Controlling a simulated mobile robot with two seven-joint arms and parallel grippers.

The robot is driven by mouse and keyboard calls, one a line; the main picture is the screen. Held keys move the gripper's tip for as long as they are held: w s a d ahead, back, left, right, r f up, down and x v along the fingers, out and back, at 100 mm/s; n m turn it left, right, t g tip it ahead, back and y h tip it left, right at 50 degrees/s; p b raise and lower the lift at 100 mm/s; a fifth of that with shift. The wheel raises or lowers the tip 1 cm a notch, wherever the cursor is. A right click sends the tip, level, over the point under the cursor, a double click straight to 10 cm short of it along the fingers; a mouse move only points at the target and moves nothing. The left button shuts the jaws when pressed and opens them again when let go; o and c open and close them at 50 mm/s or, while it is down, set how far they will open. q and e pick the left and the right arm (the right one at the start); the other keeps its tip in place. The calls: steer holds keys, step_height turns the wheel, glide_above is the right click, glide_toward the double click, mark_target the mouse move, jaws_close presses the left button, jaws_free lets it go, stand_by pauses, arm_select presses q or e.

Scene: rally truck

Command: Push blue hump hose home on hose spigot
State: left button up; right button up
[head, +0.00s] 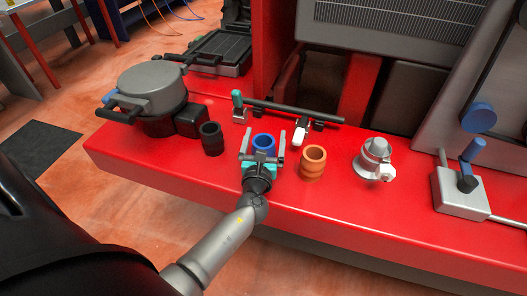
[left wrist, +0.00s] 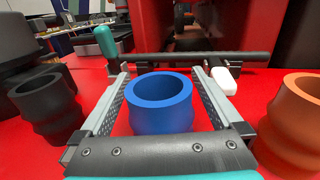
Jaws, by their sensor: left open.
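The blue hump hose (head: 263,142) stands upright on the red deck, its open end up. It also shows in the left wrist view (left wrist: 158,112). My left gripper (head: 266,132) is open, one finger on each side of the blue hose. In the left wrist view gaps seem to show between the fingers and the hose, so it is not gripped. A grey stepped metal fitting (head: 374,157) with a white part at its side stands farther right; it looks like the hose spigot, its top bare. My right gripper is not in view.
A black hose (head: 211,139) stands left of the blue one, an orange hose (head: 313,162) right of it. A dark bar (head: 290,111) with a teal handle and a white grip lies behind. A grey lidded canister (head: 151,85) and a blue-handled lever box (head: 460,195) flank the deck.

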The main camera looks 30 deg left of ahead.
arm_select(q)
steer(key=shift+c, duration=0.2)
steer(key=c, duration=1.4)
